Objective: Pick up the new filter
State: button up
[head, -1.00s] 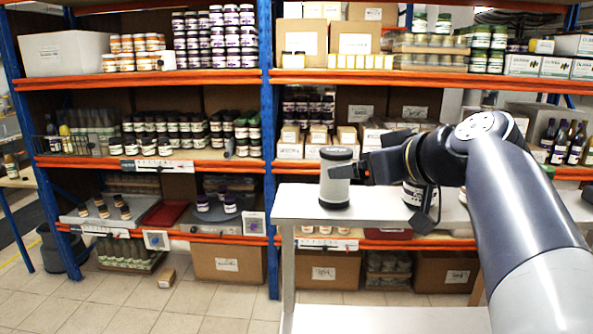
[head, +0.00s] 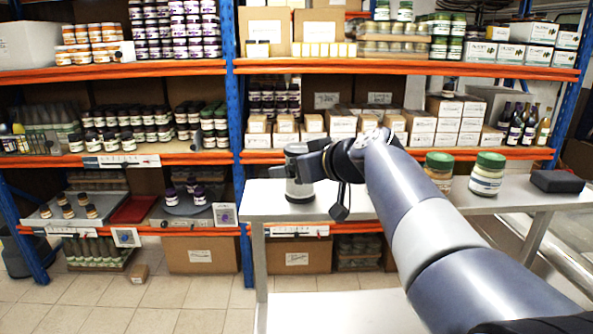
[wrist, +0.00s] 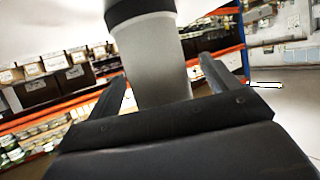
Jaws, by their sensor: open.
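The filter, a pale grey cylinder with dark end caps (head: 299,188), stands upright near the left end of the white table (head: 262,205). My gripper (head: 303,164) reaches in from the right at its upper part and hides some of it. In the wrist view the filter (wrist: 158,62) fills the space between my two fingers (wrist: 163,72). The fingers are apart, one on each side, with a gap showing at the right finger. The filter's far end is cut off by the frame.
Two green-lidded jars (head: 487,176) and a black box (head: 557,181) stand on the table's right part. Orange and blue shelving (head: 240,120) with jars and cartons rises behind. Tiled floor (head: 110,303) is open at the lower left.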

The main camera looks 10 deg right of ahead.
jog(key=shift+c, duration=0.5)
jog(key=c, duration=1.1)
jog(key=shift+o, duration=0.2)
jog(key=shift+r, duration=0.15)
